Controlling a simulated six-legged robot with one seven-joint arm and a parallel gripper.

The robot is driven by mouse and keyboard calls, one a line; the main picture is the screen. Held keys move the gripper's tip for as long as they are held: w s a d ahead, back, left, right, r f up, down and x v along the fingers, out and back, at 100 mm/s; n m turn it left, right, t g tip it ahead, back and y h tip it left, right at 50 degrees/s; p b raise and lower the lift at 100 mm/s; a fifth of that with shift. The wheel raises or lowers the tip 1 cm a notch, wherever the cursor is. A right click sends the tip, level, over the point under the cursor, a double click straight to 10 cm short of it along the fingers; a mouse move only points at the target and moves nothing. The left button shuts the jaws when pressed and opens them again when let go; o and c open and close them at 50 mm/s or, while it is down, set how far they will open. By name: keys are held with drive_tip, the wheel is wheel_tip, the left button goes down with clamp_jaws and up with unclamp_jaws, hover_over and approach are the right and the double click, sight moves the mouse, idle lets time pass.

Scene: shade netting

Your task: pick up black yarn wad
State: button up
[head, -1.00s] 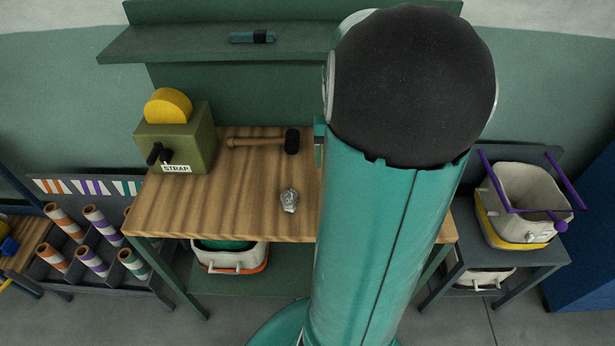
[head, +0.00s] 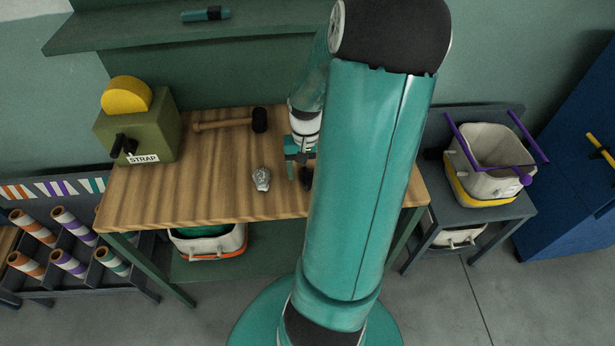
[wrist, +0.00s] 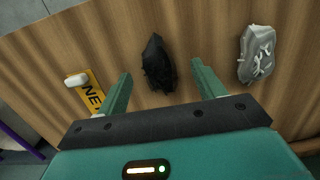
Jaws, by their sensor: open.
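The black yarn wad (wrist: 157,62) lies on the wooden bench top. In the wrist view it sits between and slightly beyond the tips of my open gripper (wrist: 161,70), with a finger on each side and a gap to both. In the head view my gripper (head: 299,168) points down over the bench, and a small dark part of the wad (head: 306,179) shows beside it. My own arm hides the bench to the right of it.
A silver-grey wad (wrist: 256,53) lies close to the right finger; it also shows in the head view (head: 262,179). A yellow lettered tag (wrist: 90,92) is near the left finger.

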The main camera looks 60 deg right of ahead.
drive_tip(key=shift+s+f, duration=0.1)
drive_tip(key=shift+f, duration=0.65)
drive_tip(key=c, duration=1.1)
drive_tip(key=shift+r, duration=0.2)
drive_tip(key=shift+r, duration=0.3)
wheel_tip(320, 180, up, 2)
drive_tip(key=shift+r, duration=0.1)
drive_tip(key=s+r, duration=0.3)
drive_tip(key=s, duration=0.1)
drive_tip(key=s+a+r, duration=0.1)
drive_tip(key=s+r, duration=0.2)
drive_tip(key=s, duration=0.2)
drive_tip(key=s+r, duration=0.4)
drive_tip(key=s, duration=0.1)
drive_tip(key=shift+a, duration=0.3)
